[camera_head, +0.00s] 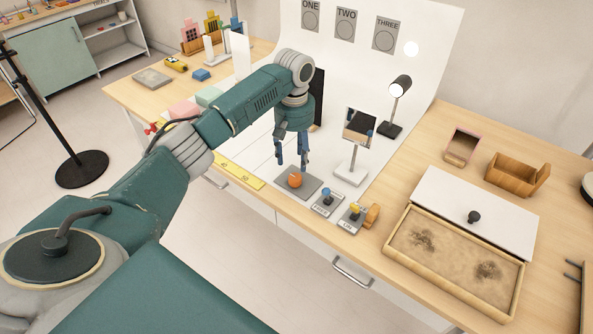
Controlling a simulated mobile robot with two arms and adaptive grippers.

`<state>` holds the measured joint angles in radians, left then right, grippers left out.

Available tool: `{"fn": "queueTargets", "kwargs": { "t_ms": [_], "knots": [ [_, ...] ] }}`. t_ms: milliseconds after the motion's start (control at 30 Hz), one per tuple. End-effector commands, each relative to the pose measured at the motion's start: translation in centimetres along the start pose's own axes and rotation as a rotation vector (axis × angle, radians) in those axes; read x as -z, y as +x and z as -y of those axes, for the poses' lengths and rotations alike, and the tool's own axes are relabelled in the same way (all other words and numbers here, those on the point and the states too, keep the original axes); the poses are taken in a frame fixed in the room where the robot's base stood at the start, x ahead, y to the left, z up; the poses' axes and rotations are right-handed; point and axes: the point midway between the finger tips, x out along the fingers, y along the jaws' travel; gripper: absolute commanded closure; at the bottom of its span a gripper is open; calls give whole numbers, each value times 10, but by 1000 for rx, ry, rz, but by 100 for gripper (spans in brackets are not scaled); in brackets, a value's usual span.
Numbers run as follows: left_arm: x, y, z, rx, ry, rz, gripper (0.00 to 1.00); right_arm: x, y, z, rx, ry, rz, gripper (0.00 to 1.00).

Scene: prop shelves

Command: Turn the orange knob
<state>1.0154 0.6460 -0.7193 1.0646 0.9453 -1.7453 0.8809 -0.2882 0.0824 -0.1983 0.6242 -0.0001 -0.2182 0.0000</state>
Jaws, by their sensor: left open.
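The orange knob (295,180) sits on a grey square base plate (309,188) near the front edge of the bench, in the middle of the head view. My left gripper (292,162) points down just above and behind the knob, its two blue-grey fingers apart and nothing between them. The fingertips look close to the knob, but I cannot tell whether they touch it. My right gripper is not in view.
A sand tray (455,263) lies at right; a yellow ruler (238,176) at left.

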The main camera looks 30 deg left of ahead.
Motion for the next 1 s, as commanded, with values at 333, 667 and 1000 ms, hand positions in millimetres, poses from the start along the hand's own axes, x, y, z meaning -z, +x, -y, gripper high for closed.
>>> {"fn": "queueTargets", "kwargs": {
  "t_ms": [333, 667, 1000],
  "knots": [
    [-1, 61, -1, 0, 1, 1, 50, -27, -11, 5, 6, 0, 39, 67],
    [0, 76, -1, -1, 2, -1, 50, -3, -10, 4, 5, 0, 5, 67],
    [0, 76, -1, -1, 3, -1, 89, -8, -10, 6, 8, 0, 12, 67]
  ]
}}
